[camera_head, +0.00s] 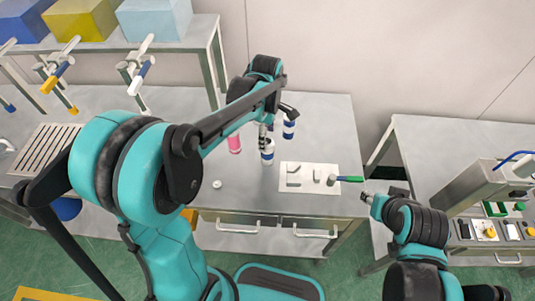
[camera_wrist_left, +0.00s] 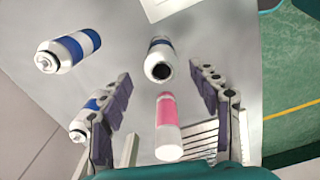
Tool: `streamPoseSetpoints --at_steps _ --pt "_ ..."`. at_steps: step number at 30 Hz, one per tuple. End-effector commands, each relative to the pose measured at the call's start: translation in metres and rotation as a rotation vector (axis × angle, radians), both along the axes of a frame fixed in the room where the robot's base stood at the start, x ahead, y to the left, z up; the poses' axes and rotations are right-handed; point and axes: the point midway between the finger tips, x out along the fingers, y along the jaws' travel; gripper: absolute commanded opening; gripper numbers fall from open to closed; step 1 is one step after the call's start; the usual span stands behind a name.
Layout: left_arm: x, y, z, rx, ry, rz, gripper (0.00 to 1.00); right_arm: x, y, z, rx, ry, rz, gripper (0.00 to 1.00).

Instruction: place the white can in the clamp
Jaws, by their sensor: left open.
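Several white cans with blue bands stand on the table. One white can (camera_head: 267,149) is below my left gripper (camera_head: 264,128). Another white can (camera_head: 289,129) stands farther right, and one (camera_wrist_left: 86,122) is partly hidden by a finger. The clamp is on a white plate (camera_head: 298,187), with a green handle (camera_head: 351,179). My right gripper (camera_head: 367,198) is by the table's right edge; its jaws are too small to read.
A pink can (camera_head: 235,144) stands left of the white can; it also shows in the left wrist view (camera_wrist_left: 167,125). A small white round piece (camera_head: 217,184) lies near the front edge. A machine (camera_head: 486,188) stands on the right table.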

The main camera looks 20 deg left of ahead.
Motion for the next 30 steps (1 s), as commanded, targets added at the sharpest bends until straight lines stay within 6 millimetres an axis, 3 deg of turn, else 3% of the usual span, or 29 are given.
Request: streamPoseSetpoints --at_steps 11,18,26,30 --pt "0.0 -0.001 -0.039 0.0 0.003 0.009 0.62 0.0 0.0 -0.015 0.0 0.0 0.0 0.4" --pt "-0.002 -0.002 -0.075 0.0 0.003 0.008 0.62 0.0 0.0 -0.031 0.0 0.0 0.0 0.4" --pt "-0.002 -0.001 -0.078 0.0 0.002 0.008 0.62 0.0 0.0 -0.03 0.0 0.0 0.0 0.4" --pt "-0.002 -0.001 -0.077 0.0 0.002 0.008 0.25 0.0 0.0 -0.03 0.0 0.0 0.0 0.4"
